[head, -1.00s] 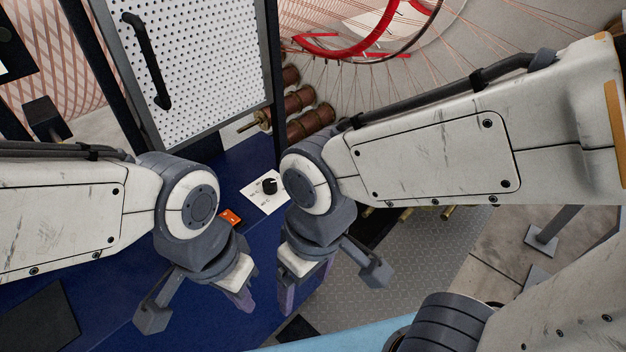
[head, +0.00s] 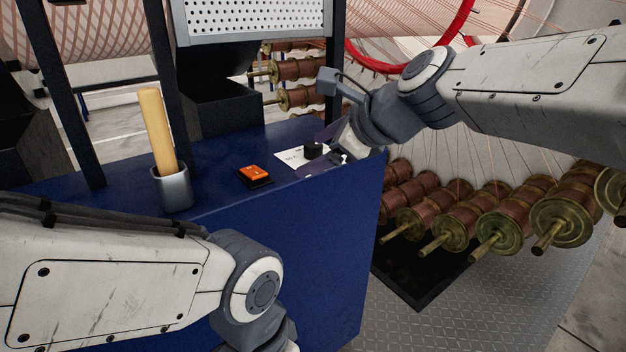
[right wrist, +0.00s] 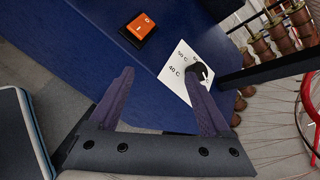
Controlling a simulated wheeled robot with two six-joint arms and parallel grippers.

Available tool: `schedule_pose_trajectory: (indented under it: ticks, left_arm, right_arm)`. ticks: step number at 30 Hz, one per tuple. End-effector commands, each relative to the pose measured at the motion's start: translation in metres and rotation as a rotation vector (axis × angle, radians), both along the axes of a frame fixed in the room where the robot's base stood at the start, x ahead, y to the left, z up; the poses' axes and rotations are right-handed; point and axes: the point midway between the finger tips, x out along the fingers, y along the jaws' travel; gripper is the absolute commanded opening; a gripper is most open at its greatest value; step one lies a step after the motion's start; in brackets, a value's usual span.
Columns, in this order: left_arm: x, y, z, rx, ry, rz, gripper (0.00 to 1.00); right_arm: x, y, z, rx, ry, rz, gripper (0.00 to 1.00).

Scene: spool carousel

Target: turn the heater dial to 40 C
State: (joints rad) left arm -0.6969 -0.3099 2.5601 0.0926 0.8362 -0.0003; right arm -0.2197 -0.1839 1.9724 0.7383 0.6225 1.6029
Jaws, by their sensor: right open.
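The heater dial (head: 313,149) is a black round knob on a white card (head: 289,159) on the blue cabinet top. In the right wrist view the dial (right wrist: 197,71) sits by the tip of the right-hand finger, which partly overlaps the card. My right gripper (right wrist: 158,75) is open and empty, close to the dial; contact cannot be told. My left gripper's fingers are out of the picture.
An orange rocker switch (head: 255,174) lies left of the card. A metal cup (head: 173,188) with a wooden handle (head: 158,130) stands further left. A dark post (head: 334,60) rises behind the dial. Several copper spools (head: 455,225) stand to the right.

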Motion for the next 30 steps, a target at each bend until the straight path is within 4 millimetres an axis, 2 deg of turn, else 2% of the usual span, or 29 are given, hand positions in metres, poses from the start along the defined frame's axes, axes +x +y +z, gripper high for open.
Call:
schedule_pose_trajectory:
  ticks: [1, 6, 9, 13, 17, 30]
  left_arm:
    - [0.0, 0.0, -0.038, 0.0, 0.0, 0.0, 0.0]
    - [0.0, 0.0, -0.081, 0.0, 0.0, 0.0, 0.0]
    - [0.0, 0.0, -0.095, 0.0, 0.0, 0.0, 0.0]
    - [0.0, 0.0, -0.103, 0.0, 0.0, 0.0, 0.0]
    - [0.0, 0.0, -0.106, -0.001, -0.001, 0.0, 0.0]
    - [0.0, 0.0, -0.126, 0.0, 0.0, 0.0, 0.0]
  right_arm:
    - [0.013, -0.008, -0.022, 0.083, 0.014, -0.085, 0.81]
    - [0.043, -0.029, -0.022, 0.351, 0.071, -0.311, 0.81]
    - [0.053, -0.038, -0.019, 0.459, 0.092, -0.389, 0.81]
    - [0.059, -0.044, -0.015, 0.536, 0.108, -0.442, 0.81]
    - [0.068, -0.041, -0.017, 0.555, 0.116, -0.452, 0.81]
    - [0.127, -0.003, -0.046, 0.55, 0.115, -0.45, 0.81]
